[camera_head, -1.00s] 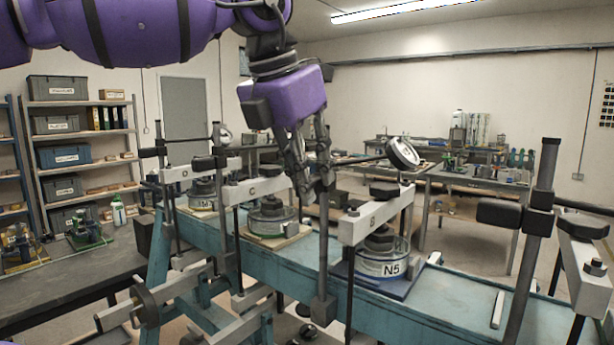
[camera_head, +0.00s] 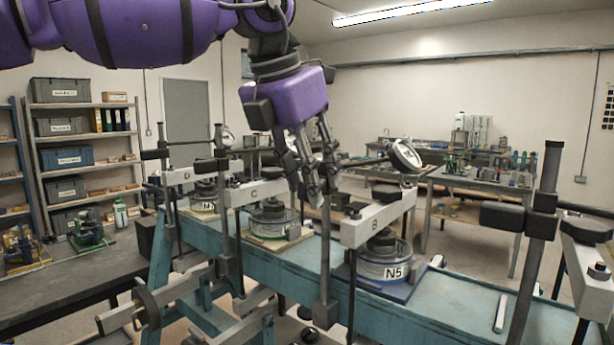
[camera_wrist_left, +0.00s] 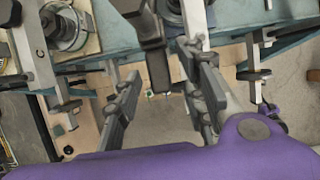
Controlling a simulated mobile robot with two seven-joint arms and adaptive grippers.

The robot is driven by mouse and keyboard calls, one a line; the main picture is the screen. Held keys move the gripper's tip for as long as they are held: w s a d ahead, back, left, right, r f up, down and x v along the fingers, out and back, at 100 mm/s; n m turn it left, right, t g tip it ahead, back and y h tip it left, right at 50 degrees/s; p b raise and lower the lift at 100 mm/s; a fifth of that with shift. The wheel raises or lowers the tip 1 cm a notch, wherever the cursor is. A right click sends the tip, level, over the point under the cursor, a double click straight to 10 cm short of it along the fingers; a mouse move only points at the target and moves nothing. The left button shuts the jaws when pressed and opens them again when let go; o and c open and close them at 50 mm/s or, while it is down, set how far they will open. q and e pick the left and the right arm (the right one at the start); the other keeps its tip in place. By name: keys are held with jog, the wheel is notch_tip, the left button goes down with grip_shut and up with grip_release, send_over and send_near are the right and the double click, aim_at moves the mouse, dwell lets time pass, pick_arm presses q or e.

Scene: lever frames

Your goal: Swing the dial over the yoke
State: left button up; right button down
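A round dial (camera_head: 404,155) with a dark rim is on a thin rod in the head view, above the far end of the pale yoke beam marked B (camera_head: 375,220). The rod runs left toward a dark upright post (camera_head: 325,255), whose upper part is partly hidden by my left gripper. Under yoke B sits a round cell labelled N5 (camera_head: 384,264). My left gripper (camera_head: 312,188) points down at the post's upper part, left of the dial. In the left wrist view its fingers (camera_wrist_left: 158,108) are apart with nothing gripped between them. My right gripper is not in view.
Another yoke beam, marked C (camera_head: 255,190), and a smaller dial (camera_head: 227,138) stand to the left. A further post with a dark clamp (camera_head: 530,220) stands at right. All are along the teal bench (camera_head: 440,310). A loose pale bar (camera_head: 500,313) lies on it.

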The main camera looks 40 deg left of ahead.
pick_arm(q)
jog(key=v, duration=1.2)
jog(key=shift+w, duration=0.1)
